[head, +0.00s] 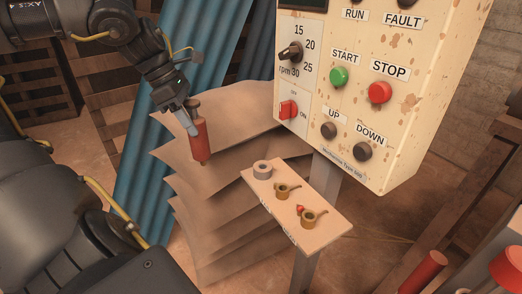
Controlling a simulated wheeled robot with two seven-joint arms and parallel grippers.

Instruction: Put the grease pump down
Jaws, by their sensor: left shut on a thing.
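The grease pump (201,141) is a red cylinder with a dark tip at its lower end. My left gripper (191,118) is shut on its upper part and holds it nearly upright. In the picture it lies in front of the stacked brown sheets, left of the small shelf; whether it touches the sheets I cannot tell. Part of the pump's top is hidden by the gripper. My right gripper is not in view.
A small shelf (262,196) on a post carries a grey ring (262,169) and two brass fittings (287,191). A control panel (408,110) with buttons stands above it. Brown sheets (190,225) are stacked behind. Red-ended parts (423,270) stand at lower right.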

